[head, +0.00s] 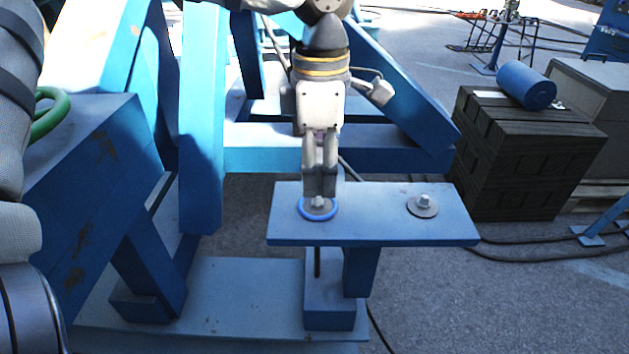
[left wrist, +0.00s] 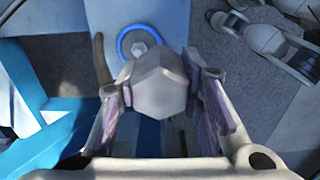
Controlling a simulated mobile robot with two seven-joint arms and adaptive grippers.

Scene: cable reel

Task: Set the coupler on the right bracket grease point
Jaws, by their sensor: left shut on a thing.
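My left gripper (head: 319,190) points straight down over the left end of a blue bracket plate (head: 378,232). It is shut on a grey six-sided piece, the coupler (left wrist: 161,88), which fills the space between the fingers in the left wrist view. In the head view the fingers mostly hide it. A blue ring (head: 304,212) lies around the left grease point, whose grey fitting (left wrist: 139,48) shows inside the ring in the left wrist view. There the coupler appears apart from that fitting. A second fitting on a round washer (head: 423,206) sits at the plate's right end, without a ring.
Blue frame beams (head: 200,130) stand left of and behind the plate. A green hose loop (head: 50,115) is at far left. Pale jointed parts (left wrist: 285,45), apparently my right arm, show at upper right.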

